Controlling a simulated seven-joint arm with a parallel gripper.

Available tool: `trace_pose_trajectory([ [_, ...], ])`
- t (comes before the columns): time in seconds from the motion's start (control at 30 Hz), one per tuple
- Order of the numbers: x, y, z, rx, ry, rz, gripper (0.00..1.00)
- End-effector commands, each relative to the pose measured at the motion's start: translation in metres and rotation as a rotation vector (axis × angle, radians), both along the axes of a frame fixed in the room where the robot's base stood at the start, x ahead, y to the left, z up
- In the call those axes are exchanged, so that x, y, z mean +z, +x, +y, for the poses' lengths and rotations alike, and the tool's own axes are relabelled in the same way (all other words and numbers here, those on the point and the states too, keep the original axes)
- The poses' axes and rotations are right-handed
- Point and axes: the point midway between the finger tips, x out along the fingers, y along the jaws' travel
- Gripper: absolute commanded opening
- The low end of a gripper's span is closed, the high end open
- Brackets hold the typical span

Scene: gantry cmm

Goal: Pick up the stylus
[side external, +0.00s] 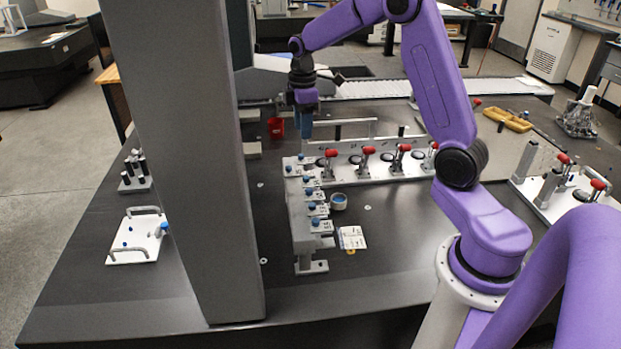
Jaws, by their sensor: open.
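A grey rack (302,235) stands near the middle of the dark table, with several small blue-topped pieces along its top that look like styli. One blue-topped piece (306,178) is near the far end, and another (315,222) is near the front end. Which of them is the stylus I cannot tell, and their lower parts are too small to make out. My gripper (305,132) points down above the far end of the rack, apart from the pieces. It is open, and nothing shows between its fingers.
A thick grey column (190,160) stands left of the rack. Red-handled clamps (367,160) stand right of my gripper. A red cup (276,127) is behind the rack. A small round dish (338,201) and a white card (351,237) lie beside it.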

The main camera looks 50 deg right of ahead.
Motion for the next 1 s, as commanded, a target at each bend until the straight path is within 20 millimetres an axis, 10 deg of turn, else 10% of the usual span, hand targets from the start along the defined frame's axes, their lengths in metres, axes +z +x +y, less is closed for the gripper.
trace_pose_trajectory([
  [0.23, -0.011, 0.013, -0.049, -0.015, 0.0, 0.002, 0.44],
  [1.0, -0.128, 0.013, -0.052, -0.015, 0.001, 0.005, 0.44],
])
